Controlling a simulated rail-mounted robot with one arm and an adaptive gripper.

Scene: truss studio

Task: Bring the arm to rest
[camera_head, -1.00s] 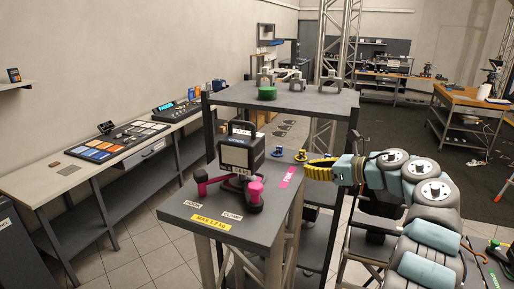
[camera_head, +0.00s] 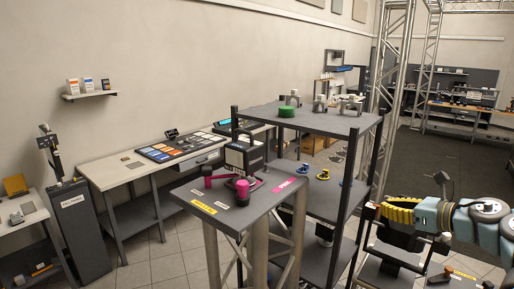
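My arm comes in from the right edge in teal and grey links. Its end, my gripper (camera_head: 400,212), shows as a yellow ribbed part at the right, clear of the tables and shelf. Its fingertips are too small and unclear to tell whether they are open or shut, and I cannot make out anything held. A dark box-shaped device (camera_head: 243,157) on a pink-footed base stands upright on the grey pedestal table (camera_head: 237,215), well to the left of my gripper.
A dark shelf rack (camera_head: 335,121) stands behind the pedestal, with a green round piece (camera_head: 286,111) and several clamps on top. A long bench (camera_head: 108,171) runs along the left wall. A low surface with small tools lies below my arm. Dark floor (camera_head: 440,155) is open behind it.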

